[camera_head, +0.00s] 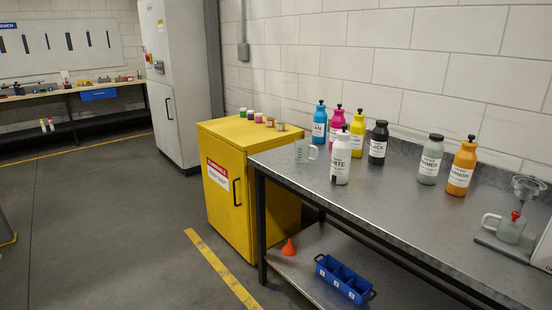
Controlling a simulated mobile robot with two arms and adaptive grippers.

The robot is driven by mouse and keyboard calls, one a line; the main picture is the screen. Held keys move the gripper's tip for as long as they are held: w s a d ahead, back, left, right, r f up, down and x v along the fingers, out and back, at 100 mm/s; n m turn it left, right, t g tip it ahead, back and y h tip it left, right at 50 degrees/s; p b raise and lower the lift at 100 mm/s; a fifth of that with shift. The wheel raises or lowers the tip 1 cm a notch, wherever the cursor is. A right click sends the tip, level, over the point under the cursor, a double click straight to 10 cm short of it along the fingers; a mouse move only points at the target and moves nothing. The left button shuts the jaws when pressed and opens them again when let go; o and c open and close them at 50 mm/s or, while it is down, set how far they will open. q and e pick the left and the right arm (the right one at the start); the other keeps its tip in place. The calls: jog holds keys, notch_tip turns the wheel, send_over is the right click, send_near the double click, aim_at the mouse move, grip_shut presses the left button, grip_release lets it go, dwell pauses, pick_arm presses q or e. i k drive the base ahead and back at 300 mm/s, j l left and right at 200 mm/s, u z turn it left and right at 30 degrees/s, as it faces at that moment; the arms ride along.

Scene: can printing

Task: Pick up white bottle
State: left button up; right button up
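The white bottle (341,160) stands upright on the metal table (385,206), near its left end and forward of the other bottles. Neither of my grippers shows in the head view.
Blue (319,127), magenta (337,123), yellow (357,135), black (378,143), grey (430,160) and orange (461,168) bottles stand behind and right. A yellow cabinet (232,185) adjoins the table's left end. A blue bin (343,280) and orange funnel (289,247) sit on the lower shelf.

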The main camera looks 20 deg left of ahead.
aim_at(343, 147)
jog(key=u, duration=0.15)
jog(key=i+j+z, duration=0.15)
jog(key=z, duration=0.25)
jog(key=i+j+z, duration=0.1)
jog(key=z, duration=0.3)
jog(key=j+z, duration=0.4)
jog(key=i+j+z, duration=0.35)
jog(key=j, duration=1.1)
jog(key=j+z, duration=0.3)
jog(key=j, duration=1.1)
jog(key=k, duration=0.05)
